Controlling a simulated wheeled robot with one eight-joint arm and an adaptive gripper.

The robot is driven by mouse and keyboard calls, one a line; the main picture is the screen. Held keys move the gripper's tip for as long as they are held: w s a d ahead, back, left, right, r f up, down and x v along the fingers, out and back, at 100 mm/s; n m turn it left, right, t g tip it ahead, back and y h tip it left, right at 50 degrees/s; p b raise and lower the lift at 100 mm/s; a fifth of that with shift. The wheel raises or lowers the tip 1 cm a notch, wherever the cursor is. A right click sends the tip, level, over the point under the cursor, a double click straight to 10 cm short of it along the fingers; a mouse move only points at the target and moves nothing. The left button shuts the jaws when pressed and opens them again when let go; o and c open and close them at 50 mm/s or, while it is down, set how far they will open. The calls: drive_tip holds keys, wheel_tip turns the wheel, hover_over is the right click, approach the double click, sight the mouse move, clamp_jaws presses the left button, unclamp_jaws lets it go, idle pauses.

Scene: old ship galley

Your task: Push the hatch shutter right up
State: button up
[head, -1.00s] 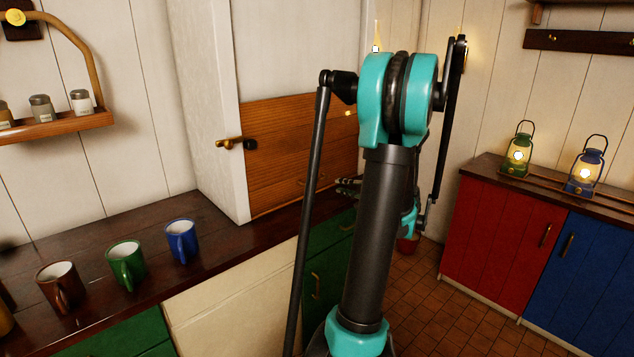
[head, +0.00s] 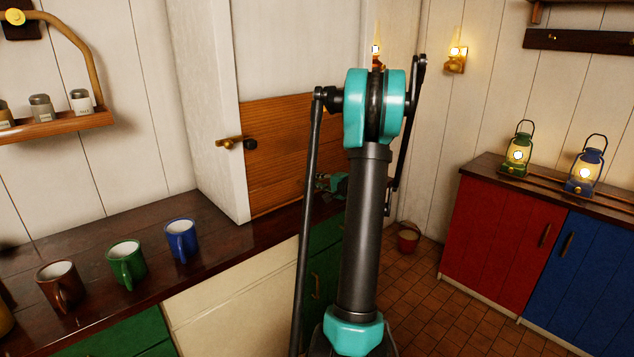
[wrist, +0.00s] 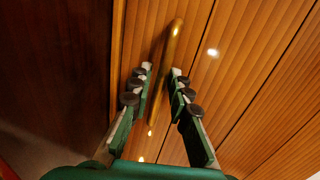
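The hatch shutter (head: 285,130) is a brown wooden slatted panel in a white frame, with its lower edge close to the dark counter and pale surface above its top edge. In the wrist view the slatted shutter (wrist: 245,95) fills the right side, with a brass bar handle (wrist: 172,48) on it. My gripper (wrist: 162,73) is open, with one finger on each side of the handle's line; I cannot tell whether they touch it. In the head view my gripper (head: 328,183) is low in front of the shutter, partly hidden by my arm.
A brass lever with a dark knob (head: 232,143) sits at the frame's left edge. Brown (head: 59,283), green (head: 126,262) and blue (head: 181,238) mugs stand on the counter (head: 215,262). A red bucket (head: 408,238) is on the floor, by red and blue cabinets.

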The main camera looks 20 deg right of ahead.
sight(310, 96)
drive_tip(key=shift+c, duration=0.2)
clamp_jaws()
wheel_tip(310, 96, up, 31)
drive_tip(key=shift+r, duration=0.75)
drive_tip(key=shift+w, duration=0.1)
drive_tip(key=shift+o, duration=0.2)
unclamp_jaws()
drive_tip(key=shift+r, duration=0.1)
